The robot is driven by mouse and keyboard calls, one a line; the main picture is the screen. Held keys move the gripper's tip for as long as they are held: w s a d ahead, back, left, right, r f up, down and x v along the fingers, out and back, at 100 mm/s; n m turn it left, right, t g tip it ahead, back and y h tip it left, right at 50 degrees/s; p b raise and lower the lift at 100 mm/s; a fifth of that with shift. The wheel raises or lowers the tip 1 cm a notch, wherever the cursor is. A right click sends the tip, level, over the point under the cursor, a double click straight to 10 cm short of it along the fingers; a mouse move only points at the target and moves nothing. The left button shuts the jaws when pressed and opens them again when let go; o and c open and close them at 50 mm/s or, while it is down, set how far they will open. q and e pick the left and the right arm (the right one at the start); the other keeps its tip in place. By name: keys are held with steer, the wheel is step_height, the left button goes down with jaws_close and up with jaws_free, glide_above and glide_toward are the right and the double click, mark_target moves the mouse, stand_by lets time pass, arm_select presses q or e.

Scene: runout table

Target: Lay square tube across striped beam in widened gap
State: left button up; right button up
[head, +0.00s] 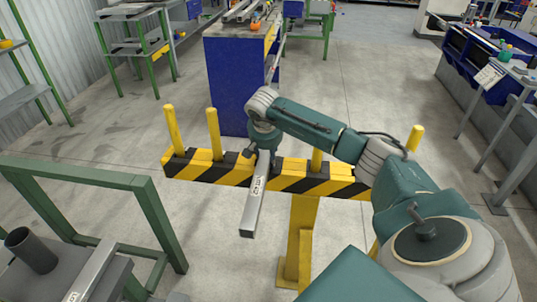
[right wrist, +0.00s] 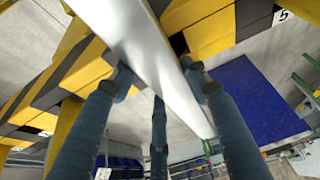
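The striped beam (head: 205,171), yellow and black, runs across the middle of the head view with upright yellow posts on it. The widest gap lies between the second post (head: 214,134) and the third post (head: 317,160). My right gripper (head: 262,147) is above this gap, shut on the grey square tube (head: 253,208). In the right wrist view, blue fingers flank the tube (right wrist: 150,55), with the beam (right wrist: 75,65) behind. I cannot tell whether tube and beam touch. My left gripper is out of view.
A green frame (head: 85,175) stands at left, near a surface with another square tube (head: 90,275) and a dark round pipe (head: 32,252). A blue cabinet (head: 235,80) stands behind the beam. A fourth post (head: 415,138) is at right.

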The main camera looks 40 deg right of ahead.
steer(key=o, duration=0.3)
steer(key=shift+s+f, duration=0.1)
steer(key=shift+f, duration=0.25)
steer(key=shift+o, duration=0.2)
steer(key=shift+r, duration=0.15)
steer(key=shift+r, duration=0.25)
steer(key=v, duration=1.2)
steer(key=shift+r, duration=0.4)
steer(key=shift+d, duration=0.1)
